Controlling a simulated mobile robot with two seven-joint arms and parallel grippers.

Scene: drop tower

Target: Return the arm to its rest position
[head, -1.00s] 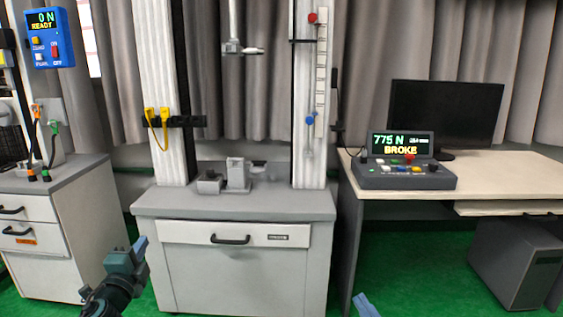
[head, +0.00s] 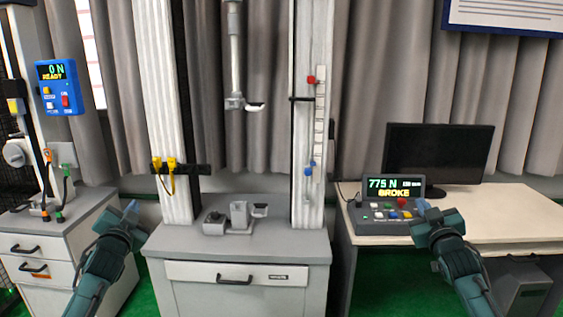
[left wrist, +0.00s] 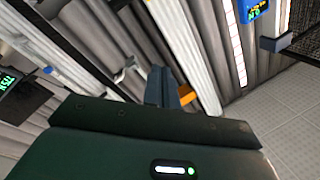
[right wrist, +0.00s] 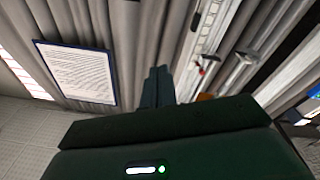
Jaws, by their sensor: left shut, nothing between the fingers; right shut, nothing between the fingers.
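My left gripper (head: 131,210) is raised at the lower left in the head view, in front of the gap between the drawer cabinet and the test machine. Its shut fingers also show in the left wrist view (left wrist: 162,88), with nothing between them. My right gripper (head: 421,208) is raised at the lower right, in front of the control console (head: 388,214) in the picture. Its shut fingers show in the right wrist view (right wrist: 157,87), with nothing between them. Both forearms point up and forward.
The test machine's grey base (head: 232,246) stands in the middle with its columns and hanging upper fixture (head: 236,103). The console reads 775 N BROKE on the right desk (head: 500,225), beside a monitor (head: 440,152). A blue box (head: 59,88) reads 0 N READY.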

